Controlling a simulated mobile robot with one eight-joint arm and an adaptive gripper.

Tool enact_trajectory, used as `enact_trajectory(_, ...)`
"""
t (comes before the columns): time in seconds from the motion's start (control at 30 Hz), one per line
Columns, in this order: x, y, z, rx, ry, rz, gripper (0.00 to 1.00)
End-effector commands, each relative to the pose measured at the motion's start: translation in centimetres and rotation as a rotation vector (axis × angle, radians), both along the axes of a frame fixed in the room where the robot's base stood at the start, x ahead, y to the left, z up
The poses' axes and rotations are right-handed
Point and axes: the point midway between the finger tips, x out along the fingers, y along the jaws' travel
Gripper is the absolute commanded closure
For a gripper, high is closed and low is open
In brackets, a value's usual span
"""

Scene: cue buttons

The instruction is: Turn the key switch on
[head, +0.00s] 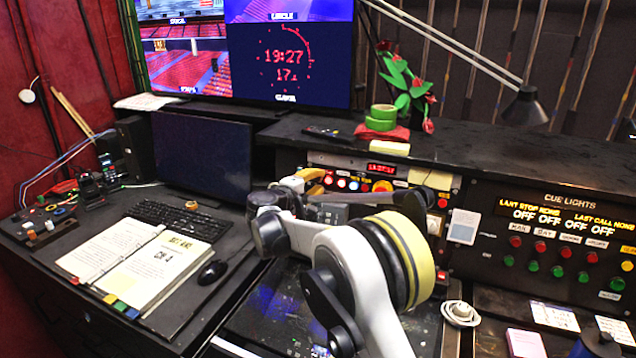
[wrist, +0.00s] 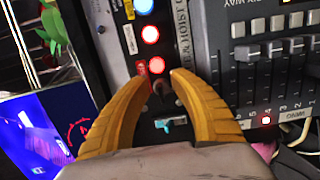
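My gripper (wrist: 160,82) has two yellow fingers, parted, with their tips at a dark panel strip. Between the tips is a small dark, brownish round part (wrist: 162,89), which looks like the key switch; its turn position is too small to tell. I cannot tell whether the fingers touch it. A small teal and white part (wrist: 172,124) lies below it, between the fingers. In the head view my gripper (head: 306,180) is at the left part of the console panel, and my arm hides much of the panel there.
A red light (wrist: 156,65) and other lit buttons sit just above the fingertips. A fader panel (wrist: 268,60) is close on the right. In the head view, monitors (head: 290,60) stand behind, a cue lights panel (head: 560,240) is to the right, and an open binder (head: 150,265) lies left.

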Motion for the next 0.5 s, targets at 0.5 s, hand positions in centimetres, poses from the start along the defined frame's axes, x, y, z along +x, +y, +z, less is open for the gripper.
enact_trajectory(0.5,-6.1,3.4,1.1,0.000,0.000,0.003,0.73)
